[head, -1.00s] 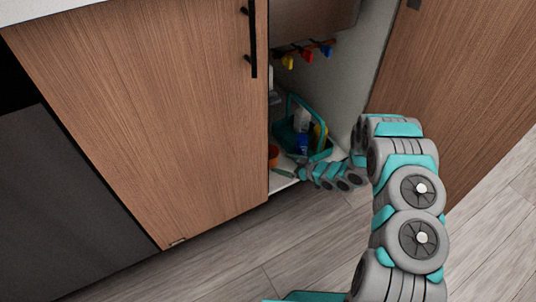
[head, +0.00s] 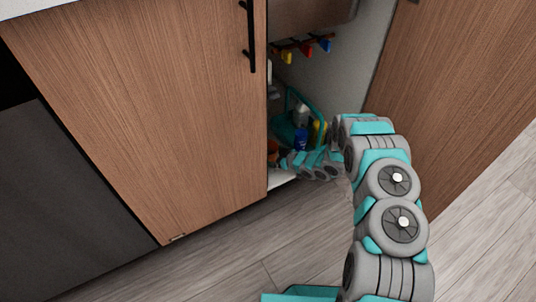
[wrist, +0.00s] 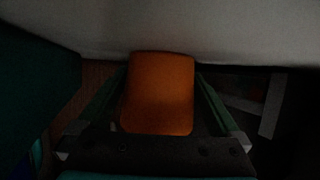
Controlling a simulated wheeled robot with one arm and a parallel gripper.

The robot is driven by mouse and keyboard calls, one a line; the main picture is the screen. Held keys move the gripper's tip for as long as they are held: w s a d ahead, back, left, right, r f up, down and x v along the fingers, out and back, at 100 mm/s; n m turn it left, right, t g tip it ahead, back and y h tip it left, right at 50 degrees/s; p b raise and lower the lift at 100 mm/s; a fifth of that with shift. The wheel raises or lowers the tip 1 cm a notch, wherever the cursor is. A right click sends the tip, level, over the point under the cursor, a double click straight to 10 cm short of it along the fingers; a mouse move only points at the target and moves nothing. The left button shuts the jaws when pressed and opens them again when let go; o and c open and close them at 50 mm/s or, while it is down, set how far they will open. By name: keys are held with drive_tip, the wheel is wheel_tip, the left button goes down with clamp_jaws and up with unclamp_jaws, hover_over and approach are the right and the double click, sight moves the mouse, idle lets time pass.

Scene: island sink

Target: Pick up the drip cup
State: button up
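The orange drip cup (wrist: 158,95) fills the middle of the wrist view, in front of a pale wall. In the head view a sliver of it (head: 272,148) shows just past the edge of the closed door. My gripper (wrist: 161,80) is open, with one dark green finger on each side of the cup. The fingers look close to the cup's sides, and I see no clear grip on it. In the head view my gripper reaches into the lower cabinet and its tips are hidden by the door edge.
A teal caddy (head: 284,131) with bottles, one blue (head: 301,138), stands right behind my wrist in the cabinet. The closed wooden door (head: 150,120) borders the opening on the left, the open door (head: 450,100) on the right. Coloured valves (head: 307,47) hang above.

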drive_tip(key=c, duration=1)
drive_tip(key=shift+r, duration=0.2)
wheel_tip(320, 180, up, 10)
drive_tip(key=shift+f, duration=0.2)
idle(0.6)
